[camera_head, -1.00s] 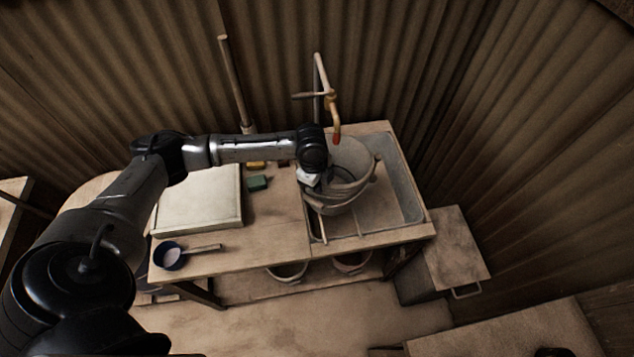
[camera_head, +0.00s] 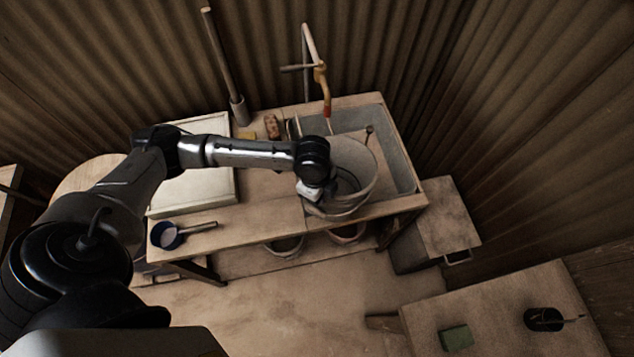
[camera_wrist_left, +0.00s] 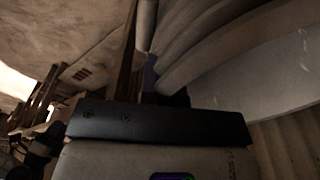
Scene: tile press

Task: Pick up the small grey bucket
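A grey bucket (camera_head: 358,173) is at the front left part of the sink (camera_head: 398,150) on the workbench, its open top facing up toward the head camera. My left gripper (camera_head: 312,192) is at the bucket's left side and appears shut on its rim or handle; the fingertips are hidden. In the left wrist view the bucket's pale curved wall (camera_wrist_left: 250,65) fills the upper right, right in front of the gripper. Whether the bucket touches the sink is hard to tell. My right gripper is not in view.
A tap (camera_head: 322,85) stands behind the sink. A blue pan (camera_head: 165,236) and a pale board (camera_head: 195,190) lie on the bench left. Other buckets (camera_head: 285,247) sit on the shelf below. A side table (camera_head: 500,300) with a green block (camera_head: 456,338) is at lower right.

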